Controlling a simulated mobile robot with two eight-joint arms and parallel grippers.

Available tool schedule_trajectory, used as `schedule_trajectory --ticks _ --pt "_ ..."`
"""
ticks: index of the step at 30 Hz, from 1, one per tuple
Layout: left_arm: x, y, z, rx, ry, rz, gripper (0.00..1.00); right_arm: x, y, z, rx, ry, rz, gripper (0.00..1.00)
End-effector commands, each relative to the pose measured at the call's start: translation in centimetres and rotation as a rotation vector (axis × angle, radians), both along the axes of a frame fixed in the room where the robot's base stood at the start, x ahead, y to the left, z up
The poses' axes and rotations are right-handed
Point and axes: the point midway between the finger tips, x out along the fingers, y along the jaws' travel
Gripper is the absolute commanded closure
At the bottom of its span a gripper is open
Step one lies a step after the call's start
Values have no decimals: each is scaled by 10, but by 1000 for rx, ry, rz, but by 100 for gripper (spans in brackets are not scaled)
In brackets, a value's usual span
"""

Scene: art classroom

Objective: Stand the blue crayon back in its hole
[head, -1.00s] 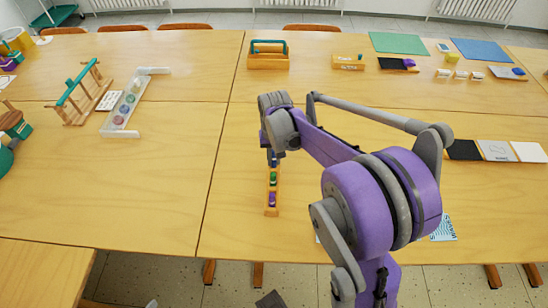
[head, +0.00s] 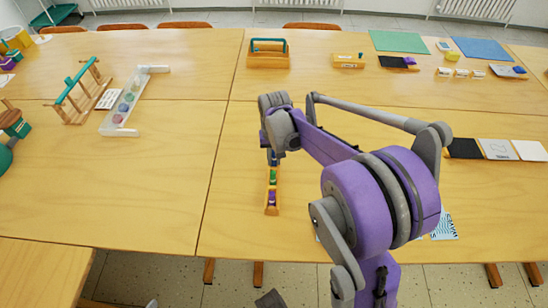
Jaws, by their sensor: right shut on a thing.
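A narrow wooden crayon holder (head: 271,208) lies on the middle table, running away from me. A purple crayon (head: 272,197) and a green crayon (head: 273,177) stand in its near part. My right gripper (head: 273,150) points down over the far part of the holder. It is shut on the blue crayon (head: 275,161), of which only a small piece shows beneath the fingers. The gripper and wrist hide the far end of the holder, so I cannot tell whether the crayon's foot is in a hole. My left gripper is out of view.
A clear tray with coloured discs (head: 124,103) and a wooden rack with a green bar (head: 80,92) stand to the left. A wooden carrier (head: 268,56) stands behind. Black and white cards (head: 497,150) lie at right. The table left of the holder is clear.

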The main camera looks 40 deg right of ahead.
Motion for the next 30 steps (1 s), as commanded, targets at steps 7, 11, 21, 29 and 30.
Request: schedule_trajectory --ticks 7,11,21,29,30 --pt "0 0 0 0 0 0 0 0 0 -1 0 0 0 100" --pt "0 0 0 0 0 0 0 0 0 -1 0 0 0 100" --pt "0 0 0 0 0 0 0 0 0 -1 0 0 0 45" --pt "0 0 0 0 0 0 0 0 0 -1 0 0 0 45" --pt "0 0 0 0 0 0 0 0 0 -1 0 0 0 45"
